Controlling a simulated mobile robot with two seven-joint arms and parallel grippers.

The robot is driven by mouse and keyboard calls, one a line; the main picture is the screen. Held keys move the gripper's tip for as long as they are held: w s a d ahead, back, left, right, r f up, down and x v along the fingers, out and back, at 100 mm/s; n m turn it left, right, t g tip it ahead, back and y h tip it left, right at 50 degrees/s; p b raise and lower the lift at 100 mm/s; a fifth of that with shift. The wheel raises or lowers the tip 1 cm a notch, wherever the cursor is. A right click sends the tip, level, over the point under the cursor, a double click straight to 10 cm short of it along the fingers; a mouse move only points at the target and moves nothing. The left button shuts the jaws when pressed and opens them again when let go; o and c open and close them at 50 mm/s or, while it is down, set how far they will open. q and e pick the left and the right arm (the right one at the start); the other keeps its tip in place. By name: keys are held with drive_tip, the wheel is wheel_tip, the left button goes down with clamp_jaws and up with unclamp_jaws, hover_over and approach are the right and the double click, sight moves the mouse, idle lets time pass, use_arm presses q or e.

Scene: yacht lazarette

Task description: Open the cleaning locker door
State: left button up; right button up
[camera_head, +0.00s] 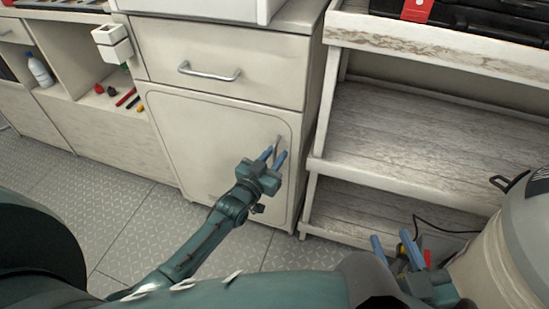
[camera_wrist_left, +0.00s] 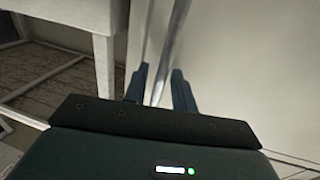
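The cleaning locker door (camera_head: 205,142) is a cream panel with rounded corners under a drawer, and it looks closed. Its slim metal handle (camera_head: 278,144) stands near the door's right edge. My left gripper (camera_head: 274,155) is at this handle with its blue fingers apart. In the left wrist view, the handle (camera_wrist_left: 170,50) runs between the two fingers of my left gripper (camera_wrist_left: 160,78), with a gap visible on each side. My right gripper (camera_head: 394,242) is low at the right, fingers apart and empty, away from the door.
A drawer with a bar handle (camera_head: 208,73) sits above the door. Wooden shelves (camera_head: 410,145) stand directly to the right. A cream bucket (camera_head: 500,255) is near my right gripper. An open cubby at the left holds a white bottle (camera_head: 40,71) and small tools. Metal floor (camera_head: 125,225) lies in front.

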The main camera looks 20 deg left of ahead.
use_arm(q)
drive_tip(key=shift+w, duration=0.1)
clamp_jaws()
idle(0.5)
